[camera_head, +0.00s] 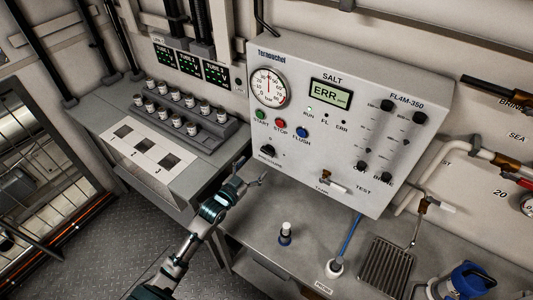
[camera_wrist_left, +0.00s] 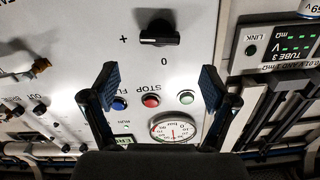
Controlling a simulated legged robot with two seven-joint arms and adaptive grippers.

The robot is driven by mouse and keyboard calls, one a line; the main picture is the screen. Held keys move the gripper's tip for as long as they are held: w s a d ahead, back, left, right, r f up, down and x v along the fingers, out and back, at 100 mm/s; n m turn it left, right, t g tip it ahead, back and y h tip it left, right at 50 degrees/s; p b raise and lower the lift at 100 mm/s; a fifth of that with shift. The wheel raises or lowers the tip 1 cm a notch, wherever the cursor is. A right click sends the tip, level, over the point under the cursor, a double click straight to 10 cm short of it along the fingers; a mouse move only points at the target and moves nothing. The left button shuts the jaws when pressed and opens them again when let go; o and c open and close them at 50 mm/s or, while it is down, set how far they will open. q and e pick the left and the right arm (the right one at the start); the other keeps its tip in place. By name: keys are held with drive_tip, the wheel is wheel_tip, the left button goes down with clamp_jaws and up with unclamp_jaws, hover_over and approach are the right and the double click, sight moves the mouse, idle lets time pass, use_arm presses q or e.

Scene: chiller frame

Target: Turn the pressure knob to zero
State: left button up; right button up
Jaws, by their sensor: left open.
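The black pressure knob (camera_head: 267,150) is at the lower left of the white control panel (camera_head: 340,110). In the left wrist view the knob (camera_wrist_left: 160,34) appears upside down at the top, its bar lying roughly sideways, with "+" and "0" marks beside it. My left gripper (camera_head: 250,172) is open and empty, below and left of the knob in the head view. In the left wrist view its two blue-padded fingers (camera_wrist_left: 161,80) are spread wide, and the knob lies beyond the tips, apparently untouched. The round pressure gauge (camera_head: 268,88) has a red needle pointing nearly straight up. My right gripper is not in view.
Green, red and blue buttons (camera_head: 281,125) sit just above the knob. A small brass tap (camera_head: 330,184) is to its right. A grey bench (camera_head: 300,215) below holds a white-topped bottle (camera_head: 285,233) and a probe. A vial rack (camera_head: 185,115) stands left.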

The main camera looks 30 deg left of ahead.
sight(266, 153)
use_arm(q)
drive_tip(key=w, duration=0.4)
drive_tip(key=shift+w+a+f, duration=0.1)
drive_tip(key=shift+w+f, duration=0.05)
drive_tip(key=w, duration=0.1)
drive_tip(key=w+d, duration=0.1)
drive_tip(key=w, duration=0.1)
drive_tip(key=shift+w+d, duration=0.1)
drive_tip(key=shift+w, duration=0.05)
drive_tip(key=shift+w+d, duration=0.2)
drive_tip(key=shift+w, duration=0.05)
drive_tip(key=shift+w+d+r, duration=0.1)
drive_tip(key=shift+d+r, duration=0.1)
drive_tip(key=shift+a+f, duration=0.1)
drive_tip(key=shift+a, duration=0.25)
drive_tip(key=c, duration=0.5)
drive_tip(key=shift+a, duration=0.15)
drive_tip(key=c, duration=0.6)
drive_tip(key=shift+c, duration=0.2)
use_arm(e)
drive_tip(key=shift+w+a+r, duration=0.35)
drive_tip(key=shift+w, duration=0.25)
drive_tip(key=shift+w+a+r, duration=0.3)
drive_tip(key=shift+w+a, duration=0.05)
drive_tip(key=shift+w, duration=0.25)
